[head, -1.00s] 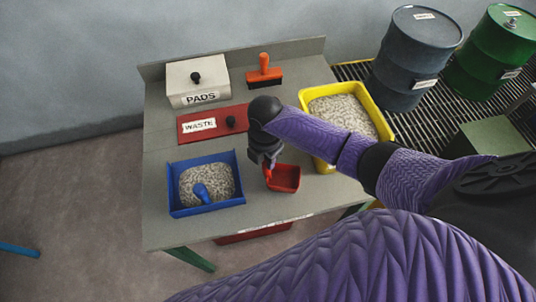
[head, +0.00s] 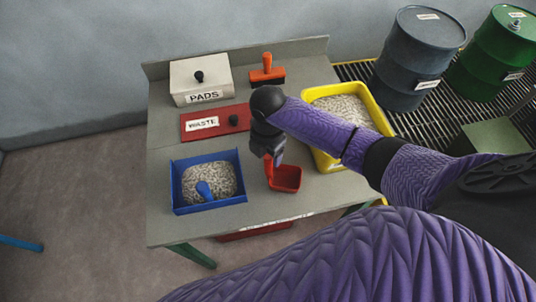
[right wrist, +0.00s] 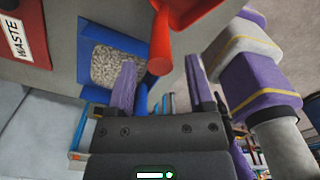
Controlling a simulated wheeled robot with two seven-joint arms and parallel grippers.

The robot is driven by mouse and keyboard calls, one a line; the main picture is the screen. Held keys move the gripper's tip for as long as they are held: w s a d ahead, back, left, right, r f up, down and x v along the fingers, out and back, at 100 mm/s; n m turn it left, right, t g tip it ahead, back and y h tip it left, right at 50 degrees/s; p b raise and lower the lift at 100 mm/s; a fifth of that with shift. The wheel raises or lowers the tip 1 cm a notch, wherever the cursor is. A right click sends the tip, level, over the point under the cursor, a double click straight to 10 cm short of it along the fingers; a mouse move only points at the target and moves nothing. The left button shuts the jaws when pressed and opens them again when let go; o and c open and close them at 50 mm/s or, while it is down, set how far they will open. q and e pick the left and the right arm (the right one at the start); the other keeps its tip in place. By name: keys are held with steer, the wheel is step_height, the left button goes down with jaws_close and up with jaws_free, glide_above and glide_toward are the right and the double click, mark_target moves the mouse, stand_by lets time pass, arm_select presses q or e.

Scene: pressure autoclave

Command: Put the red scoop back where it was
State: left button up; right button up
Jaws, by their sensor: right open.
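The red scoop (head: 286,179) stands on the grey bench between the blue tray and the yellow tray, its handle pointing up. My right gripper (head: 274,158) is just above and at the handle's upper end. In the right wrist view the scoop's handle (right wrist: 160,40) points in between the two purple fingertips of the open gripper (right wrist: 162,76). The fingers stand apart with a gap on each side of the handle. My left gripper is not in view.
The blue tray (head: 174,187) holds grey granules and a blue scoop (head: 204,190). The yellow tray (head: 325,161) with granules lies behind my right arm. A red WASTE lid (head: 190,130), white PADS box (head: 203,82) and orange-handled brush (head: 267,69) stand further back.

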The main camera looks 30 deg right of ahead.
step_height(320, 180, up, 9)
steer(key=shift+f+p, duration=0.1)
steer(key=shift+p, duration=0.9)
